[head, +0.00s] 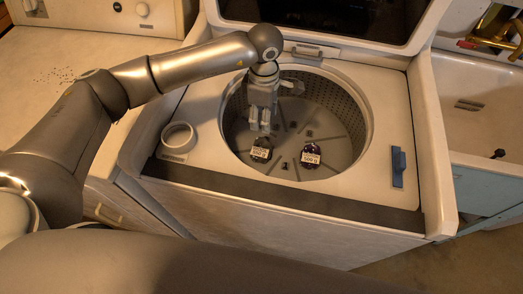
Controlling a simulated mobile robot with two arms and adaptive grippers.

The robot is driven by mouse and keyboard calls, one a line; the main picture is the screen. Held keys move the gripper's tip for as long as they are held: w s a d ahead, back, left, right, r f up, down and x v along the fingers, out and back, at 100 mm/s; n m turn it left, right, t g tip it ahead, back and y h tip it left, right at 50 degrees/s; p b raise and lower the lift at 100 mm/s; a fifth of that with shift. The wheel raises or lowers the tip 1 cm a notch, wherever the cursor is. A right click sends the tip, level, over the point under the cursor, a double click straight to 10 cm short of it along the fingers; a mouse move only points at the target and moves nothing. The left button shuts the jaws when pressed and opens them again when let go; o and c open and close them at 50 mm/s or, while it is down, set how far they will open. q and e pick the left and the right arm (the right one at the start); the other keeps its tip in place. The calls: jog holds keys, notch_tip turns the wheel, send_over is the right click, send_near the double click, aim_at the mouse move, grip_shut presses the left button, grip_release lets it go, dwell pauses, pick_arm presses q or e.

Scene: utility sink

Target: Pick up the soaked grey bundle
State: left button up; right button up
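Inside the open washing machine drum (353,110), two small dark bundles with white printed labels lie on the drum floor. The left bundle (261,153) looks dark grey, and the right one (311,161) looks dark purple. My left gripper (261,128) points down into the drum, just above the left bundle and partly in front of its top. The fingers look near each other, but their gap and any contact with the bundle are unclear. My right gripper is not in view.
The drum's rim surrounds my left gripper, with the raised lid (330,18) behind. A white ring-shaped cup (178,138) stands on the left of the washer top. A blue object (398,166) is on the right. A sink (480,105) stands farther right.

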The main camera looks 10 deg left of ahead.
pick_arm(q)
send_over(263, 138)
jog(key=f, duration=0.4)
jog(key=shift+w+f+p, duration=0.3)
jog(key=shift+p, duration=0.1)
jog(key=f, duration=0.1)
jog(key=f+p, duration=0.1)
jog(key=f, duration=0.2)
jog(key=shift+s+f+p, duration=0.3)
jog(key=shift+f+p, duration=0.1)
jog(key=shift+f, duration=0.35)
jog(key=shift+c, duration=0.3)
grip_shut()
jog(key=shift+w+r, duration=0.1)
